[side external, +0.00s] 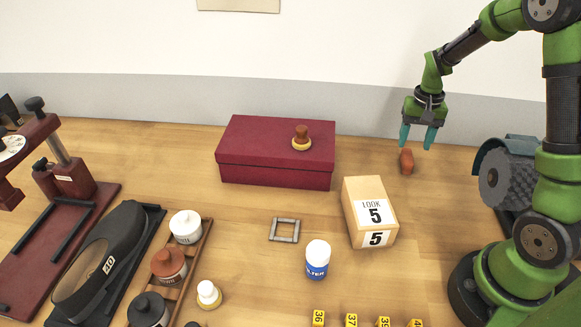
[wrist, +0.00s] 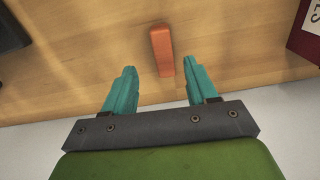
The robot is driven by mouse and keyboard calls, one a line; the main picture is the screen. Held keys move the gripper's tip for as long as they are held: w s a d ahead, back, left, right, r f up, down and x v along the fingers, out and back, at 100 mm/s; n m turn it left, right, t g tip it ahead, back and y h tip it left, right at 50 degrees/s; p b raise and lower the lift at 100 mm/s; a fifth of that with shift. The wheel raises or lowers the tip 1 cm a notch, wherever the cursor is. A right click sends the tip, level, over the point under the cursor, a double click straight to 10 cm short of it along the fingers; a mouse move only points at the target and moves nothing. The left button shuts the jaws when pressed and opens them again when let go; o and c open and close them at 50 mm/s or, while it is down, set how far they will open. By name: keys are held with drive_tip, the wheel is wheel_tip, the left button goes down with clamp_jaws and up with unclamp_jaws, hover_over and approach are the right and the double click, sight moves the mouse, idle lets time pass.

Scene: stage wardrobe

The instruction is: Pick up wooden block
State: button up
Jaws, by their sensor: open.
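A small orange-brown block (side external: 406,161) lies on the wooden table just beyond and below my gripper (side external: 417,139). In the wrist view the block (wrist: 162,50) shows as a long orange bar, its near end between the two teal fingertips and the rest beyond them. My gripper (wrist: 160,72) is open and empty, its fingers apart on either side. In the side view the fingertips are above the table, a little above the block. Whether the fingers touch the block cannot be seen, but gaps show on both sides of it in the wrist view.
A tan box marked LOOK 5 (side external: 369,212) stands in front of the block. A dark red box (side external: 275,165) with a brown-topped item (side external: 301,138) on it is to the left. A grey roller machine (side external: 508,175) stands to the right. Table around the block is clear.

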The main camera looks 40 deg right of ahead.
sight(408, 155)
drive_tip(key=shift+w+a+f, duration=0.1)
drive_tip(key=shift+f, duration=1.45)
drive_tip(key=shift+w+f, duration=0.1)
drive_tip(key=shift+f, duration=1.45)
drive_tip(key=shift+c, duration=0.3)
drive_tip(key=c, duration=1)
